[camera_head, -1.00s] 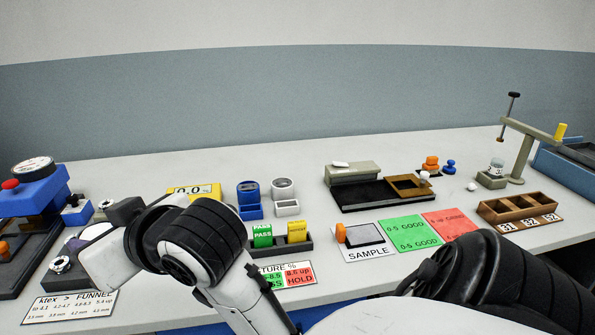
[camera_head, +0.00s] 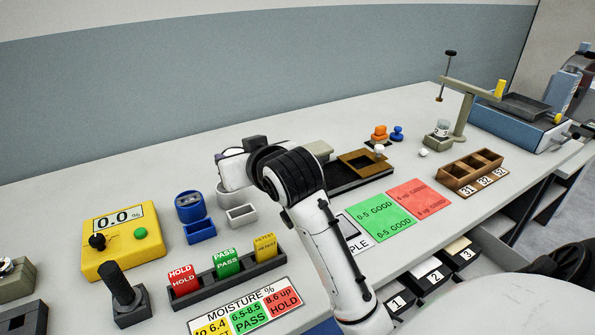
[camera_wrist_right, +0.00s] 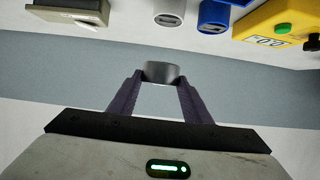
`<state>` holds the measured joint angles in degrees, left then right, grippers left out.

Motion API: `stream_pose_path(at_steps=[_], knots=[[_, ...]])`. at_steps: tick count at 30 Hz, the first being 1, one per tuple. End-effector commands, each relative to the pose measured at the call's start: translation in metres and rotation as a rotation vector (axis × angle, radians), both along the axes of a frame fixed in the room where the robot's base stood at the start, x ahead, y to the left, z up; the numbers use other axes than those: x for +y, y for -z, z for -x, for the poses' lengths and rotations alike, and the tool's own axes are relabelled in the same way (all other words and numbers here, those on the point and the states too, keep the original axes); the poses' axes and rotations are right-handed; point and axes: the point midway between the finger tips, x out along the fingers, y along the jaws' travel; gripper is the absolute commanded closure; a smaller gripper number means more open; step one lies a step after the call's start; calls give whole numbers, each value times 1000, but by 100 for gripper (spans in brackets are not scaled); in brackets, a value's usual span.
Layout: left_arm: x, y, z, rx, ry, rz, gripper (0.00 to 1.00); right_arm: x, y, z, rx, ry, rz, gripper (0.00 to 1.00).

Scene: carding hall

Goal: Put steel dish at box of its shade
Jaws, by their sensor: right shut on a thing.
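A steel dish (camera_wrist_right: 160,72), grey and round, is between the finger ends of my right gripper (camera_wrist_right: 160,77) in the right wrist view. The gripper is shut on it, held up against the wall background. A light grey open box (camera_head: 241,216) stands on the table just left of my arm. A blue open box (camera_head: 200,233) stands left of it. My left gripper is not in view.
A blue round-topped holder (camera_head: 189,206) stands behind the blue box. A yellow meter (camera_head: 122,240) is at left, with a rack of tags (camera_head: 228,276) in front of the boxes. A wooden tray (camera_head: 470,172) and a scale (camera_head: 518,120) are at right.

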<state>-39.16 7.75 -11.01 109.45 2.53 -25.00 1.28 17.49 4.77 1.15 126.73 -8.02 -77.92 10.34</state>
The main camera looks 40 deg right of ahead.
Motion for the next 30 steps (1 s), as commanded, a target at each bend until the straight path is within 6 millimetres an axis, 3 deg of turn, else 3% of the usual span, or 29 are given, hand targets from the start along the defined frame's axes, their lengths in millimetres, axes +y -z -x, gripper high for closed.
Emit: stream_pose_path(at_steps=[1, 3, 6, 9, 18, 30], knots=[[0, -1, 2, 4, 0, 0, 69, -23, 13, -7, 8, 43, 2, 84], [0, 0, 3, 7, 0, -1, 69, -50, 26, -14, 6, 90, 5, 84], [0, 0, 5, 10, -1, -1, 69, -77, 41, -19, 5, 136, 9, 84], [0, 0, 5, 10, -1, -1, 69, -91, 52, -21, 5, 159, 11, 84], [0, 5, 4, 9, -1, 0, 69, -95, 105, -21, 6, 165, 12, 84], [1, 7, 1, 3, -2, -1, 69, -94, 150, -21, 3, 165, 13, 84]])
